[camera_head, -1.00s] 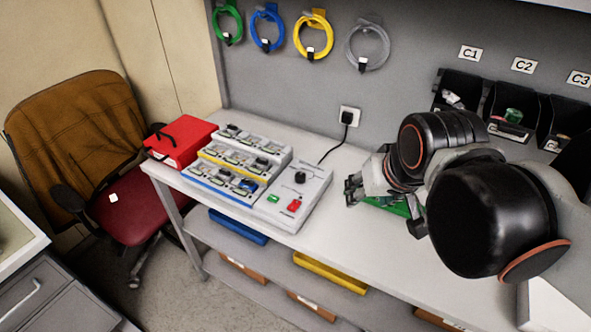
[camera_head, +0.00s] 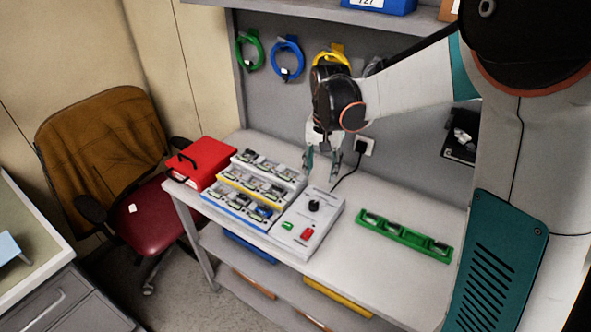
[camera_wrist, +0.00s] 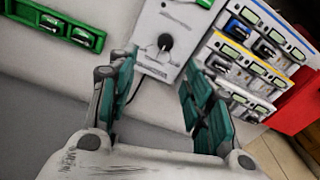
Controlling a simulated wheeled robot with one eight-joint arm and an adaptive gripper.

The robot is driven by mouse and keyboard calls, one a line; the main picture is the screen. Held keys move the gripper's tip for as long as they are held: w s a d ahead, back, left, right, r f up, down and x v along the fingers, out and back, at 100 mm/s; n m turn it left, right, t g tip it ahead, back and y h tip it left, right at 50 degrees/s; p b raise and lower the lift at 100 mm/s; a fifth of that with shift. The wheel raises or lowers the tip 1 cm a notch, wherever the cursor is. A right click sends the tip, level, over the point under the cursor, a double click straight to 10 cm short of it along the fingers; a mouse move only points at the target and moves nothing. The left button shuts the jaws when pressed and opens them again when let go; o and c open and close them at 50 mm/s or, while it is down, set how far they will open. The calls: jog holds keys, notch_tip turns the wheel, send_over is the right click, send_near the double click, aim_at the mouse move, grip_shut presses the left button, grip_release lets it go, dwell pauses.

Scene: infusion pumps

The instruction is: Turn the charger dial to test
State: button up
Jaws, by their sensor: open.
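The charger (camera_head: 306,222) is a light grey box on the bench with a black round dial (camera_head: 314,205) near its far end, and a green switch (camera_head: 287,226) and a red switch (camera_head: 307,233) nearer the front. My gripper (camera_head: 321,176) points down above the bench, just behind and above the dial. Its fingers are apart and empty. In the wrist view the dial (camera_wrist: 165,41) shows ahead, between and beyond the teal fingers of my gripper (camera_wrist: 155,88). The dial's markings are too small to read.
A tiered rack (camera_head: 256,185) of small devices stands left of the charger, with a red case (camera_head: 204,163) beyond. A green strip (camera_head: 405,237) with several devices lies to the right. A black plug and cable (camera_head: 362,147) run behind. Bench between charger and strip is clear.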

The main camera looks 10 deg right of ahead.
aim_at(314, 204)
jog(key=shift+g, duration=0.3)
jog(key=f, duration=0.5)
jog(key=w+f+b, duration=0.1)
jog(key=f, duration=0.4)
jog(key=w+f+b, duration=0.1)
jog(key=f, duration=0.4)
jog(key=shift+w+a+f, duration=0.1)
jog(key=shift+a+f, duration=0.2)
jog(key=shift+a, duration=0.1)
jog(key=shift+c, duration=0.5)
jog(key=c, duration=1)
